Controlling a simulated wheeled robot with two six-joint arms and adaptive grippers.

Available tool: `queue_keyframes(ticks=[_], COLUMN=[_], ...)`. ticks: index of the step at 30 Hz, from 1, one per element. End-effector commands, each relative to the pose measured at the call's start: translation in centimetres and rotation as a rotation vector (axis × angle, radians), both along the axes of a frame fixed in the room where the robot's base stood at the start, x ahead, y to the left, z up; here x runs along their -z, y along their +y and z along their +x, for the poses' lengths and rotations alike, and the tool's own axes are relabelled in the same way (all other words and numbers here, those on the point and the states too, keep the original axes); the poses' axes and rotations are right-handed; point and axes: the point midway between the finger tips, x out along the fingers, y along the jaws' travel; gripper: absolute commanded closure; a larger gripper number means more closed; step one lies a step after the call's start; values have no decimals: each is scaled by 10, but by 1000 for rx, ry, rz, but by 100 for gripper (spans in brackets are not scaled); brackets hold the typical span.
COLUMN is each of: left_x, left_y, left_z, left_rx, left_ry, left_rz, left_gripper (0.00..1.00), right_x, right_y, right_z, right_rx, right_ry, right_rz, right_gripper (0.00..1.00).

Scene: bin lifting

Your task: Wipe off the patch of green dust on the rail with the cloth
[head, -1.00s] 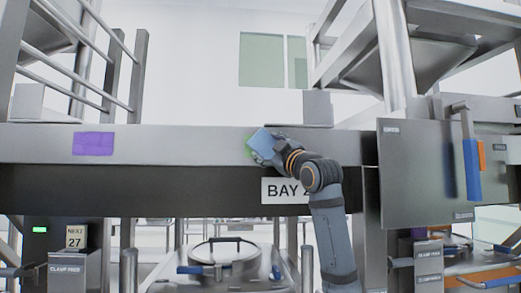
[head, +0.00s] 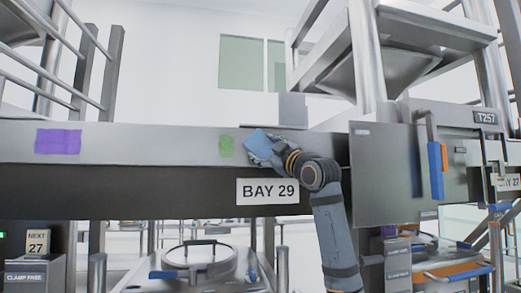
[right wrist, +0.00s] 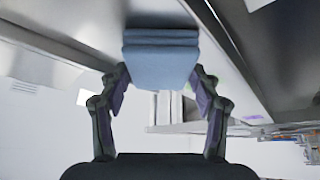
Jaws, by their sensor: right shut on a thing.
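The rail (head: 120,143) is a long grey beam across the head view. My left gripper is not in view.
A purple patch (head: 58,141) is farther left on the rail. A grey panel (head: 385,175) with a blue handle (head: 436,170) stands right of my arm. The rail face between the patches is clear.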

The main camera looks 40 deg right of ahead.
Motion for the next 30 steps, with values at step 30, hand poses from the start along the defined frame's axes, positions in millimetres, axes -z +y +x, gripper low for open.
queue_keyframes(ticks=[30], left_x=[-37], left_y=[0], left_z=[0], left_rx=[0], left_ry=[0], left_rz=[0], left_gripper=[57], right_x=[-2], right_y=[51], right_z=[34], right_rx=[-3], right_ry=[4], right_rz=[0], right_gripper=[62])
